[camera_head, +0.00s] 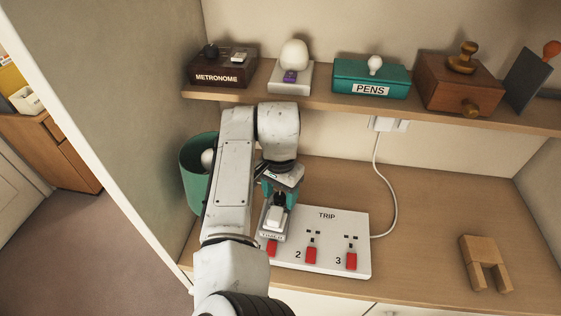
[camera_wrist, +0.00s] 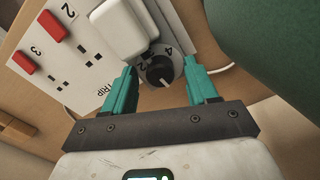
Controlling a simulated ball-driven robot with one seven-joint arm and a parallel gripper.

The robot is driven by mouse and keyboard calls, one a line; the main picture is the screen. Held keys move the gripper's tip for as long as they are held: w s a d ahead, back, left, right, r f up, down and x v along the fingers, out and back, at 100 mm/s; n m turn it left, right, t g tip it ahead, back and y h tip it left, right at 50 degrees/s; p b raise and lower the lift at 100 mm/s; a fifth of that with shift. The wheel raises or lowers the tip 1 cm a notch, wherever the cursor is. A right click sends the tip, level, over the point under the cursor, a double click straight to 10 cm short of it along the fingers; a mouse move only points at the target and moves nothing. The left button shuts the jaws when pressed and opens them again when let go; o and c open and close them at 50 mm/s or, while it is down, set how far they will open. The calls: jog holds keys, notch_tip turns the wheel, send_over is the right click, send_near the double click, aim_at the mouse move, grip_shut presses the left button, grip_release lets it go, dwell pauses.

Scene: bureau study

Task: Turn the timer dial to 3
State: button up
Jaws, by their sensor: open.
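The timer dial is a black knob (camera_wrist: 160,70) with a pale mark, on a light grey numbered face. A 4 shows beside it, and other numerals are partly hidden. My gripper (camera_wrist: 160,66) is open, its teal fingers on either side of the knob; I cannot tell whether they touch it. A white block (camera_wrist: 115,28) sits beside the dial on the power strip (camera_wrist: 68,72). In the head view, my gripper (camera_head: 279,190) is above the strip's left end. The white block (camera_head: 275,216) shows there, but my arm and gripper hide the dial.
The power strip (camera_head: 325,264) has red switches and sockets marked 2 and 3. A green bin (camera_head: 190,172) stands left of my arm. A wooden block piece (camera_head: 484,262) lies at right. The shelf above holds a metronome box (camera_head: 220,68) and a pens box (camera_head: 371,80). The desk's right middle is clear.

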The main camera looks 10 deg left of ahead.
aim_at(281, 195)
jog(key=n, duration=0.3)
jog(key=shift+n, duration=0.4)
jog(key=n+b, duration=0.1)
jog(key=n, duration=0.2)
jog(key=shift+n, duration=0.3)
jog(key=shift+r+n, duration=0.3)
jog(key=shift+r, duration=0.05)
notch_tip(281, 195, up, 10)
jog(key=n+b, duration=0.1)
jog(key=b, duration=0.4)
jog(key=shift+w, duration=0.15)
jog(key=shift+d+r, duration=0.1)
jog(key=shift+r, duration=0.1)
